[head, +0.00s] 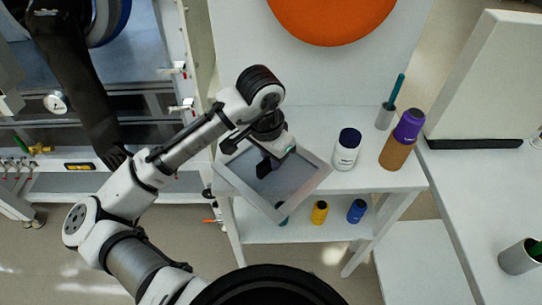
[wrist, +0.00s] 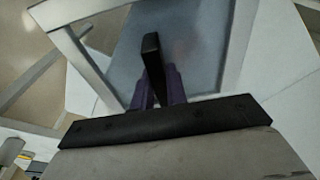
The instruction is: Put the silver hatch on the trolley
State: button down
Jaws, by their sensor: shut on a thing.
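The silver hatch (head: 300,177) is a square grey panel with a pale metal frame. My gripper (head: 267,166) is shut on it near the panel's middle, at what looks like a dark handle. In the wrist view the hatch (wrist: 200,45) spreads beyond my gripper (wrist: 157,85), with its frame along both sides. A white two-level stand, seemingly the trolley (head: 312,122), is under and behind the hatch. In the head view the hatch covers the front left of its top and reaches past the front edge. I cannot tell whether they touch.
A white bottle (head: 346,150), a purple-capped brown bottle (head: 402,140) and a grey cup (head: 385,117) stand on the top's right. Yellow (head: 319,212) and blue (head: 356,211) bottles stand on the lower shelf. A glovebox front (head: 130,125) is left, a white bench (head: 480,205) right.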

jog(key=c, duration=1.4)
grip_release()
